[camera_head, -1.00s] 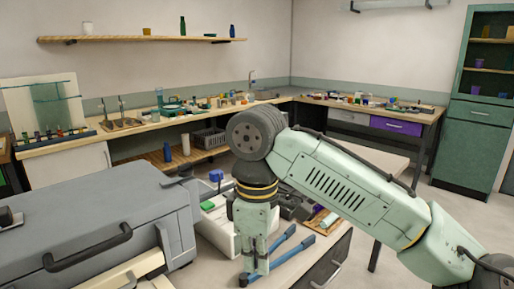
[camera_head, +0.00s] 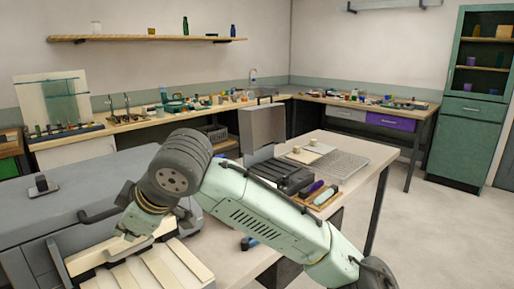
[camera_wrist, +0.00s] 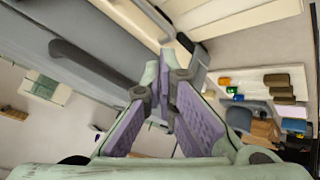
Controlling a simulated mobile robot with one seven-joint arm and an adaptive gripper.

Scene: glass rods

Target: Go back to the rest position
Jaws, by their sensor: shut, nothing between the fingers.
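My gripper (camera_wrist: 166,88) shows in the wrist view with its purple-padded fingers shut and nothing between them. In the head view my arm bends down at the left, and its end is over the cream slatted front (camera_head: 150,272) of the large grey machine (camera_head: 72,212). The fingertips are hard to make out there. In the wrist view the grey machine body (camera_wrist: 75,62) fills the upper left, beyond the fingers. I cannot tell how far the fingertips are from it.
Right of my arm is a table (camera_head: 368,163) with a black tray (camera_head: 283,176), purple and pale rods in a wooden tray (camera_head: 321,198), and a wire rack (camera_head: 340,165). A blue-ended item (camera_head: 249,243) lies partly hidden behind my arm. Open floor (camera_head: 430,235) lies at right.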

